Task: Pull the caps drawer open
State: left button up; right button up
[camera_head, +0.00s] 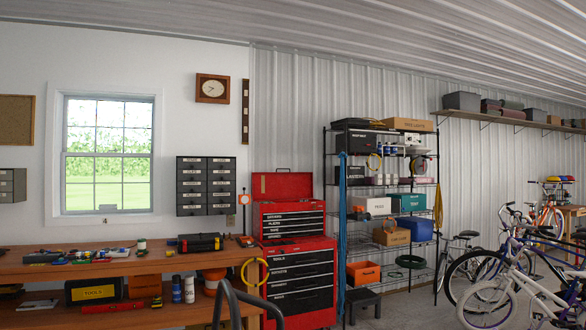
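A dark cabinet of small labelled drawers (205,186) hangs on the white wall, right of the window and above the workbench. Its drawers stand in two columns and all look shut. The labels are too small to read, so I cannot tell which one is the caps drawer. Another small drawer cabinet (12,185) is cut off at the left edge; its labels are also unreadable. Neither of my grippers is in view.
A wooden workbench (150,262) with tools runs below the cabinet. A red tool chest (298,285) stands right of it. A dark curved tube (231,300) rises at the bottom edge. Shelving (388,185) and bicycles (500,290) are further right. Some floor (410,312) is clear.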

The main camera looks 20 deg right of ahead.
aim_at(214, 163)
jog(key=z, duration=0.3)
jog(key=l+z, duration=0.35)
jog(key=i+l+z, duration=0.35)
jog(key=l, duration=0.25)
jog(key=i+l+z, duration=0.7)
jog(key=i+l, duration=0.15)
jog(key=i+l+u, duration=0.15)
jog(key=i, duration=0.3)
jog(key=i+l+u, duration=0.2)
jog(key=i, duration=0.25)
jog(key=i+j+u, duration=0.2)
jog(key=i+u, duration=0.6)
jog(key=i+l+u, duration=0.15)
jog(key=i+u, duration=0.25)
jog(key=i, duration=0.15)
jog(key=i+u, duration=0.25)
jog(key=i, duration=1.95)
